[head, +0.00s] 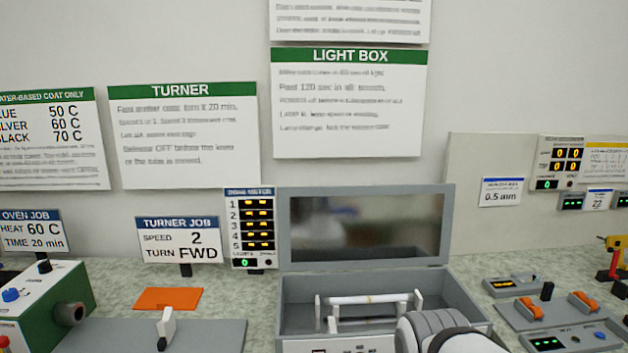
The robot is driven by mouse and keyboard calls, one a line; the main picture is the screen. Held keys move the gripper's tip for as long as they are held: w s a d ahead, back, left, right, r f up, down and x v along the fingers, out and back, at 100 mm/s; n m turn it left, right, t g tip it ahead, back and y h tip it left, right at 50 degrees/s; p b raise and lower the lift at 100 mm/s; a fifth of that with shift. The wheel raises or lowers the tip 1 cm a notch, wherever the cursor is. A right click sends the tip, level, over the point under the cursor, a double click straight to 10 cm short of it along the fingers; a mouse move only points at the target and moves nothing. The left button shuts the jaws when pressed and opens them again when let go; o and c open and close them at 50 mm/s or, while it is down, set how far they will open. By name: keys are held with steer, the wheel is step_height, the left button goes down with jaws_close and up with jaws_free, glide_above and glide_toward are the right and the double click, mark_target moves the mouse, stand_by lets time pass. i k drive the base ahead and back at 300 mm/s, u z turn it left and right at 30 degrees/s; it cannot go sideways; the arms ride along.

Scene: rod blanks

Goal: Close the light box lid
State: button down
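The light box (288,290) is a grey open-topped box on the bench, right of the middle in the head view. Its lid (447,215) stands raised at the back, with a dark glossy inner panel framed in grey. Inside the box a pale rod (368,299) lies across two white upright supports. My gripper itself does not show.
A five-row meter display (252,230) stands just left of the lid. An orange mat (168,299) and a grey turner base with a white upright (167,324) lie to the left. Grey control panels with orange parts (530,308) stand to the right. Wall signs hang behind.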

mark_target(321, 228)
steer(key=u, duration=0.05)
steer(key=i, duration=1)
steer(key=z, duration=0.05)
